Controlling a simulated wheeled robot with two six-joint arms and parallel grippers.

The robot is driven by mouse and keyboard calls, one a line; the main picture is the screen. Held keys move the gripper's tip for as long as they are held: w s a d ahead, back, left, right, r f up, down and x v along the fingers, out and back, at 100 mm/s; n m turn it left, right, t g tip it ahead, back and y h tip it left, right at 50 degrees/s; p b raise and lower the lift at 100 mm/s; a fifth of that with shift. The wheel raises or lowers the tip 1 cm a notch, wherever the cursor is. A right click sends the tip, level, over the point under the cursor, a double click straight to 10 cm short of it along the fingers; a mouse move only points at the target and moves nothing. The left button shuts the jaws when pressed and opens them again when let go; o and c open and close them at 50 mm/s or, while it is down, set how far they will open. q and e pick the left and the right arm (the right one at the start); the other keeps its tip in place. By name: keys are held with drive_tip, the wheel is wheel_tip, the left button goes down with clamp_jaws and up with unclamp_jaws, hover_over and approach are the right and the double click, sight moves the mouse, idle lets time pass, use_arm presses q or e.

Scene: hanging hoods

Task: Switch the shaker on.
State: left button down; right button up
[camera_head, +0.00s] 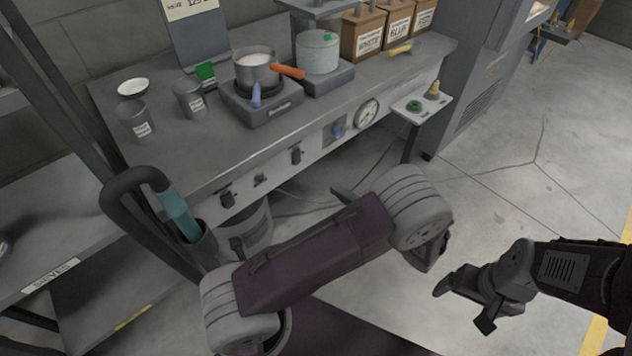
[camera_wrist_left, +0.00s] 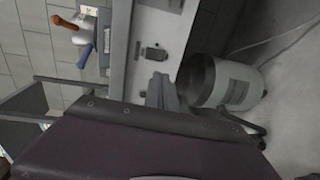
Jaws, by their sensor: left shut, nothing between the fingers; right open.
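Two grey base units stand on the bench. The nearer one (camera_head: 262,108) carries a pot of white stuff; the farther one (camera_head: 335,78) carries a pale green drum (camera_head: 317,51). I cannot tell which thing is the shaker. Several small dark switches sit along the bench front, one left (camera_head: 227,198), one further right (camera_head: 296,156); a switch box (camera_wrist_left: 155,53) shows in the left wrist view. My right gripper (camera_head: 462,307) is open and empty over the floor.
A gauge (camera_head: 368,113) and a blue knob (camera_head: 338,131) are on the bench front. A small side shelf (camera_head: 420,109) sticks out at its right end. A bucket (camera_wrist_left: 222,82) stands under the bench. A dark rail with a teal handle (camera_head: 176,212) is at left.

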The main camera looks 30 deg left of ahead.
sight(298, 162)
use_arm(q)
drive_tip(key=shift+s+d, duration=0.1)
drive_tip(key=shift+d, duration=0.05)
drive_tip(key=b+x, duration=0.2)
drive_tip(key=x, duration=0.4)
drive_tip(key=b+x, duration=0.2)
drive_tip(key=x, duration=0.4)
drive_tip(key=shift+a+f+b, duration=0.25)
drive_tip(key=shift+a+b, duration=0.05)
drive_tip(key=shift+a, duration=0.05)
drive_tip(key=shift+w+a, duration=0.5)
drive_tip(key=shift+a, duration=0.1)
drive_tip(key=shift+r, duration=0.1)
